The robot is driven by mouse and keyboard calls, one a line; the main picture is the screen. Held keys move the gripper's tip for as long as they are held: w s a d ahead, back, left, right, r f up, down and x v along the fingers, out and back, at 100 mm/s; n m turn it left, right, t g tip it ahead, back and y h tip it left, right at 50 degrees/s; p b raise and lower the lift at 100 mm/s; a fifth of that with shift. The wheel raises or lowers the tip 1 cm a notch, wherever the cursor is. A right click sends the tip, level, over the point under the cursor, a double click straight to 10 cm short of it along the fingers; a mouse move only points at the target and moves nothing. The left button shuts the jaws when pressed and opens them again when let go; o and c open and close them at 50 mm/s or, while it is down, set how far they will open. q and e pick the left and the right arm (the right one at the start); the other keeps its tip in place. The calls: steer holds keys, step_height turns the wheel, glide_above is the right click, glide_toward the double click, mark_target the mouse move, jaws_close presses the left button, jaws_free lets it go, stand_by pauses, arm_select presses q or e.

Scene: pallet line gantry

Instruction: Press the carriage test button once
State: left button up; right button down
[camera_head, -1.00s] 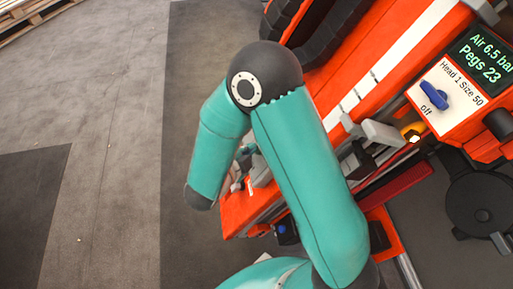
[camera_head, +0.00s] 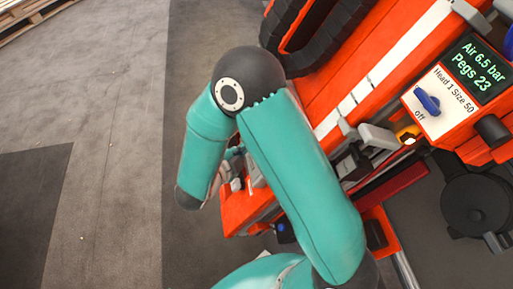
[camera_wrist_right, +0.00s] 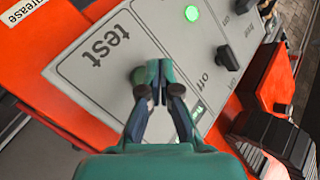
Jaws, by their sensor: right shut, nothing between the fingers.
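The carriage test button shows in the right wrist view as a dark green round knob (camera_wrist_right: 138,76) on a grey panel (camera_wrist_right: 92,72), near the word "test". My right gripper (camera_wrist_right: 160,68) is shut and empty over this panel. Its fingertips are just beside the button in the picture and cover part of it. I cannot tell whether they touch it. In the head view only a small part of the right gripper (camera_head: 236,160) shows behind my teal arm, and the button is hidden. My left gripper is not in view.
A green lamp (camera_wrist_right: 192,13) glows on the panel, near a black off/on switch (camera_wrist_right: 228,58). In the head view, a display (camera_head: 479,66) reads "Air 6.5 bar, Pegs 23" above a blue selector (camera_head: 427,101). Open floor (camera_head: 110,120) lies at left.

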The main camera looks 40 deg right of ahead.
steer(key=a+p, duration=0.1)
steer(key=w+a+r+p, duration=0.2)
steer(key=shift+a, duration=0.2)
stand_by(0.8)
